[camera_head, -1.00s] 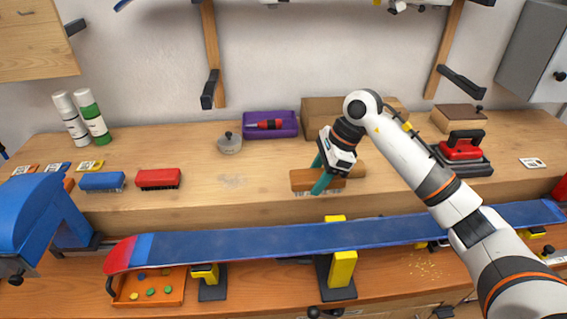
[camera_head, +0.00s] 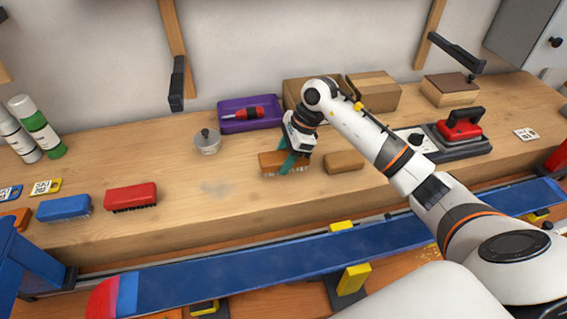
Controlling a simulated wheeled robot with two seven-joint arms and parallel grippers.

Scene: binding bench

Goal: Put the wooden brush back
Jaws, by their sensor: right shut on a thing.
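The wooden brush (camera_head: 270,162) has a brown block and pale bristles. It is at the middle of the raised bench shelf, right of the red brush. My right gripper (camera_head: 287,164) has teal fingers and is shut on the wooden brush, reaching down over it. I cannot tell whether the bristles touch the shelf. A red brush (camera_head: 131,196) and a blue brush (camera_head: 64,208) lie in a row to the left. My left gripper is not in view.
A tan block (camera_head: 345,161) lies just right of the held brush. A lidded metal pot (camera_head: 207,143) and purple tray (camera_head: 250,115) stand behind left. A red iron (camera_head: 461,125) is at the right. A blue ski (camera_head: 260,262) runs along the front. Shelf space between red brush and gripper is clear.

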